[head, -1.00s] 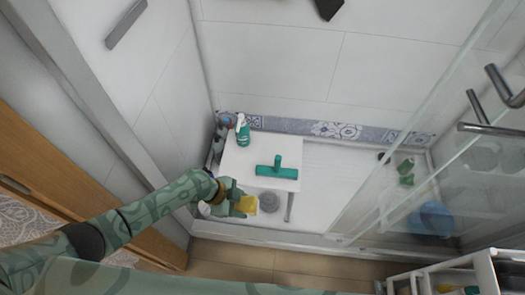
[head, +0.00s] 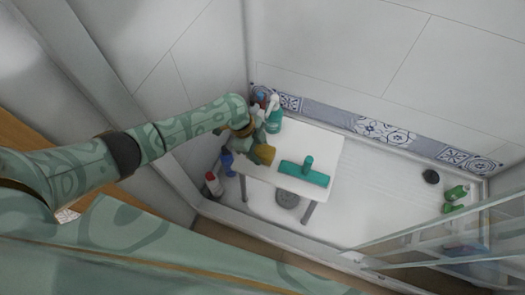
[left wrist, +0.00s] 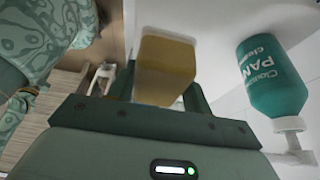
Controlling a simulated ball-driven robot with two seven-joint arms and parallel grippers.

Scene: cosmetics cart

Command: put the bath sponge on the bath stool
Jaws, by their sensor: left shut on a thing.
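The yellow bath sponge (head: 265,155) is held in my left gripper (head: 261,152), which is shut on it. It is over the left part of the white bath stool (head: 318,145). Whether the sponge touches the stool top I cannot tell. In the left wrist view the sponge (left wrist: 166,65) sticks out from between the fingers, with the pale stool surface (left wrist: 205,20) behind it. My right gripper is not in view.
A green T-shaped squeegee (head: 304,173) lies at the stool's front. A blue bottle (head: 227,163) and a red-capped bottle (head: 213,185) stand left of the stool. A glass panel (head: 450,240) is at right.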

